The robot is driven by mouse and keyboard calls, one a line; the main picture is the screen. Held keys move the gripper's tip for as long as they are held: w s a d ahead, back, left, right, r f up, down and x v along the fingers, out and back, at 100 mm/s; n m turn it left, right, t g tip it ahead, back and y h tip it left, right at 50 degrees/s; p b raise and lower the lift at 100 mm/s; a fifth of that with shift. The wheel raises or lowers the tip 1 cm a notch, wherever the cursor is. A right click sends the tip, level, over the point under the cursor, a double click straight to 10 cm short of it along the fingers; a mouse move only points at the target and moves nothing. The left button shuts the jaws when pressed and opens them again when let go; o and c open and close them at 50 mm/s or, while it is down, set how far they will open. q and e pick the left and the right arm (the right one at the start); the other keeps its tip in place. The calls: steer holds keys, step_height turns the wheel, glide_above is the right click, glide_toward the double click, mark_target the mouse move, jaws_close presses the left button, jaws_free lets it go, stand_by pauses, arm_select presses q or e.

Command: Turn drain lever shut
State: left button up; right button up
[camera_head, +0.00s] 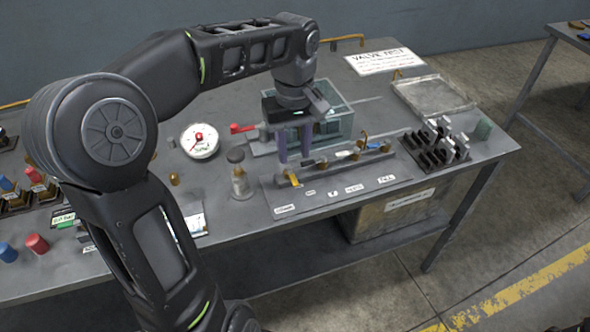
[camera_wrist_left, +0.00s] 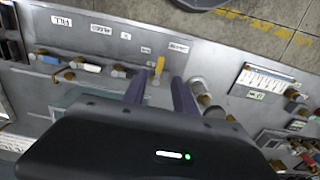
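A valve board (camera_head: 345,198) with several brass levers and white labels lies along the front of the table. The yellow lever (camera_head: 291,178) at its left end stands by a label (camera_wrist_left: 178,47) too small to read surely; I take it as the drain lever. In the left wrist view this lever (camera_wrist_left: 160,65) stands upright between the fingertips' lines. My left gripper (camera_head: 294,160) is open just above the lever, one finger to each side; contact cannot be told. The fingers also show in the left wrist view (camera_wrist_left: 159,80).
A clear-walled tank (camera_head: 340,118) with a red-handled valve (camera_head: 242,128) is behind the gripper. A round gauge (camera_head: 200,141) and a capped bottle (camera_head: 240,184) stand to the left. A rack of dark clips (camera_head: 435,146) and an empty tray (camera_head: 432,94) are to the right.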

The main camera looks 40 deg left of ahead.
mark_target(294, 179)
arm_select(q)
step_height(294, 179, down, 7)
steer(key=shift+f, duration=0.15)
stand_by(0.4)
jaws_close()
stand_by(0.4)
